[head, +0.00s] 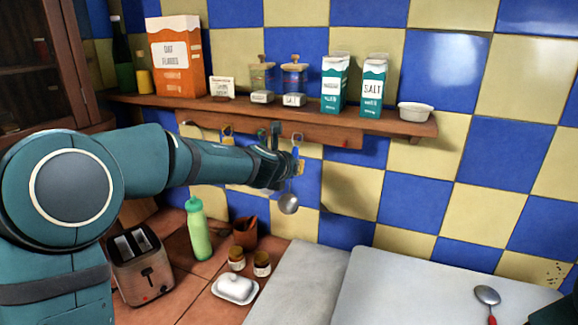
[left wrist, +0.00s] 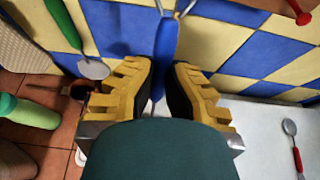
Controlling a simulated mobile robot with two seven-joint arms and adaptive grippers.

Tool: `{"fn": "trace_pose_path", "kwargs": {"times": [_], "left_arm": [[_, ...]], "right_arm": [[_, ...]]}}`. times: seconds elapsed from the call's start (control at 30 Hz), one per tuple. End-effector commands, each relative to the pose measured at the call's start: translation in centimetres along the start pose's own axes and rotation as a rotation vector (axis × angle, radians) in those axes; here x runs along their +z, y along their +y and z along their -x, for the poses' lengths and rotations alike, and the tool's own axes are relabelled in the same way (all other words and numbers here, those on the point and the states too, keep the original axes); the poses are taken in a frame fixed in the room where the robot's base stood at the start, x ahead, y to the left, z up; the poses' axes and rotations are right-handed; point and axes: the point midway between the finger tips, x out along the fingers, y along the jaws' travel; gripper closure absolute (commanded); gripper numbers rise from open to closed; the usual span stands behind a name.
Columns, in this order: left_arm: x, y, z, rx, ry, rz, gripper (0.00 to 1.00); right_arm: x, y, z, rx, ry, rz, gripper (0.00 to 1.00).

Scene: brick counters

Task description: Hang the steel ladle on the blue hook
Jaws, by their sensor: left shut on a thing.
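My left gripper (head: 292,168) is at the rail under the shelf. In the left wrist view its yellow fingers (left wrist: 160,76) are closed about a blue handle (left wrist: 166,40). In the head view a ladle with a round steel bowl (head: 288,204) hangs down below the fingers; its upper part has a pale wire loop (head: 297,138) near the rail. I cannot tell whether the loop is on a hook. The blue hook itself is not clearly visible; my gripper covers that part of the rail.
The wooden rail (head: 325,132) has a red hook (left wrist: 300,12) to the right. A green-handled utensil (left wrist: 62,25) hangs to the left. A red-handled ladle (head: 488,296) lies on the counter. A toaster (head: 140,264), green bottle (head: 198,230) and butter dish (head: 235,289) stand below my arm.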

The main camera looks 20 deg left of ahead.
Motion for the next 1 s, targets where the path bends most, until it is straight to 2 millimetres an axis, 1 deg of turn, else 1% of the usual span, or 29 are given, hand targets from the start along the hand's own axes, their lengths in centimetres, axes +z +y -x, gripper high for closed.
{"fn": "trace_pose_path", "kwargs": {"times": [0.3, 0.5, 0.73, 1.0], "left_arm": [[0.6, 0.0, -1.6, 0.0, 0.001, -0.002, 1.0], [0.3, 0.0, -2.6, 0.0, 0.001, 0.0, 1.0], [0.2, 0.0, -3.1, 0.0, 0.0, -0.002, 1.0], [0.2, 0.0, -3.2, 0.0, 0.0, -0.001, 1.0]], "right_arm": [[-0.1, -0.3, 0.8, -0.002, 0.0, 0.0, 0.61], [0.0, -0.1, 0.4, -0.001, 0.0, 0.0, 0.61], [0.0, 0.0, 0.1, 0.0, 0.0, 0.0, 0.61], [0.0, 0.0, 0.0, 0.0, 0.0, 0.0, 0.61]]}}
